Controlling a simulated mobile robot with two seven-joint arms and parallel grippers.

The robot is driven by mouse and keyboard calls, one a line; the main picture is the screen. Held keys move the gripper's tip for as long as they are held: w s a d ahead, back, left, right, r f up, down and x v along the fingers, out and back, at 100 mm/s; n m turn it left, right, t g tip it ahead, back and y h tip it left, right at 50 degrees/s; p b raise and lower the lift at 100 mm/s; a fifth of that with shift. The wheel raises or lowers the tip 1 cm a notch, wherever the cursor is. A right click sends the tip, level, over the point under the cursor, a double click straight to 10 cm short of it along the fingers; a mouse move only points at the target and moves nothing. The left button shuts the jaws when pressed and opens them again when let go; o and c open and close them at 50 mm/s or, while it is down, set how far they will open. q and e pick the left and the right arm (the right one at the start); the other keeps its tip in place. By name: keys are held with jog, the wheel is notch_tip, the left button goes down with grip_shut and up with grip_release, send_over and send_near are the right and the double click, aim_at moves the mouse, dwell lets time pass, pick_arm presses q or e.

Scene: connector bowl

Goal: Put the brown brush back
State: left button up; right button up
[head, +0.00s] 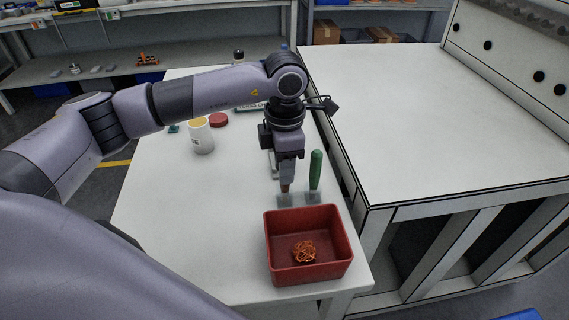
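My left gripper (286,182) points down over the white table, just behind the red bin. Its fingers close around the top of the brown brush (285,189), of which only a short brown piece shows below them. A grey, flat part (289,201) lies directly under it. The green brush (316,170) stands upright just right of the gripper, handle up, over a similar grey part. Whether the brown brush touches the table is hard to tell. My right gripper is out of view.
A red bin (345,262) with a tangle of orange-copper pieces (304,252) stands at the table's front right. A white mug (201,136) and a red round lid (218,120) are further back left. The table's (165,220) left and middle are clear. A larger white bench (420,130) adjoins on the right.

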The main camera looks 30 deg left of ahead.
pick_arm(q)
jog(key=shift+o, duration=1.1)
notch_tip(320, 180, up, 12)
jog(key=shift+r, duration=0.2)
